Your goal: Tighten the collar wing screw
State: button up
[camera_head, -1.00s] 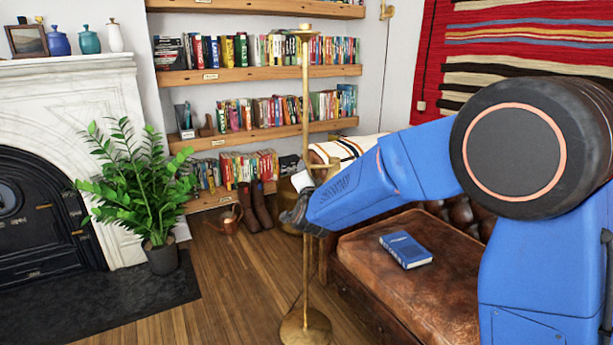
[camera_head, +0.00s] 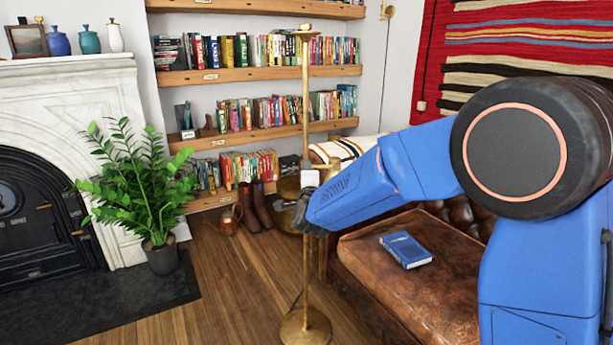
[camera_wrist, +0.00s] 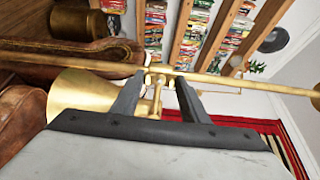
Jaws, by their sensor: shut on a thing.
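A brass floor stand (camera_head: 306,100) rises upright from a round base (camera_head: 305,327) on the wood floor. In the wrist view its pole (camera_wrist: 235,82) crosses the picture sideways. The brass collar (camera_wrist: 160,70) sits on the pole, with the small brass wing screw (camera_wrist: 154,106) in front of it, partly hidden. My gripper (camera_wrist: 160,84) has one finger on each side of the wing screw and is shut on it. In the head view my gripper (camera_head: 307,202) is at mid-height of the pole and hides the screw. A brass cone-shaped part (camera_wrist: 80,97) is close beside the left finger.
A leather sofa (camera_head: 410,285) with a blue book (camera_head: 405,249) stands at the right. A potted plant (camera_head: 140,185) is at the left, before the fireplace. Bookshelves (camera_head: 250,73) and boots (camera_head: 256,208) are behind. Floor left of the stand is clear.

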jog(key=o, duration=1.1)
jog(key=shift+c, duration=0.2)
jog(key=s+d, duration=0.2)
jog(key=s, duration=1.5)
jog(key=shift+d, duration=0.25)
jog(key=shift+s+d, duration=0.1)
